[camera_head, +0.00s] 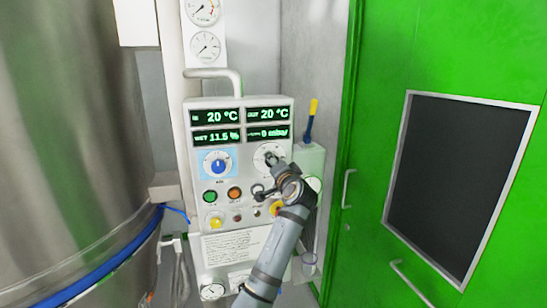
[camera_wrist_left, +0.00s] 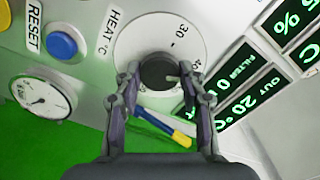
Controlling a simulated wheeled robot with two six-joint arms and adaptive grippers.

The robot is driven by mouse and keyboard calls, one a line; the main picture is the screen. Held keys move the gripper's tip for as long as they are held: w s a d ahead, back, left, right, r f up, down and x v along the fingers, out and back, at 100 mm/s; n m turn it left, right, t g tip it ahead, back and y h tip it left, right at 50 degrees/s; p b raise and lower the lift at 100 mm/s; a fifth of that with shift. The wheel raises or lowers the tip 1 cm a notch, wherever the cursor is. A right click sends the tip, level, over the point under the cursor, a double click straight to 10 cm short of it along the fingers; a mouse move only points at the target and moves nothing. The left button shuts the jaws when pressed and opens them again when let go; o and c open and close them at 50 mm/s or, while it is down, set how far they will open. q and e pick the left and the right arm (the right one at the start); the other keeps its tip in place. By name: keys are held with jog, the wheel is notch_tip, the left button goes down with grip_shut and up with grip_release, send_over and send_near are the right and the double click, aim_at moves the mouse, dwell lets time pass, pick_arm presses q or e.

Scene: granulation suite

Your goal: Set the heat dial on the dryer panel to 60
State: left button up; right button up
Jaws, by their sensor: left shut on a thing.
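The dryer panel (camera_head: 238,165) stands upright in the head view, with the heat dial (camera_head: 262,157) at its upper right, partly covered by my left gripper (camera_head: 273,166). My left gripper (camera_wrist_left: 160,75) is shut on the dark round heat knob (camera_wrist_left: 157,70), one finger on each side. A short light mark on the knob points right, roughly toward the 40 side. My right gripper is not in view.
A blue dial (camera_head: 217,163) sits left of the heat dial, with several buttons below. Green displays (camera_head: 268,115) read 20 °C above. A blue RESET button (camera_wrist_left: 62,46) and a gauge (camera_wrist_left: 42,103) are near my gripper. A steel vessel (camera_head: 70,150) stands left, a green door (camera_head: 440,60) right.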

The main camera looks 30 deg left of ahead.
pick_arm(q)
jog(key=m+p, duration=1.4)
jog(key=m, duration=0.8)
jog(key=shift+f, duration=0.2)
jog(key=shift+m, duration=0.4)
jog(key=o, duration=1.2)
jog(key=shift+c, duration=0.2)
jog(key=v, duration=0.7)
jog(key=shift+s+d, duration=0.15)
jog(key=shift+s, duration=0.1)
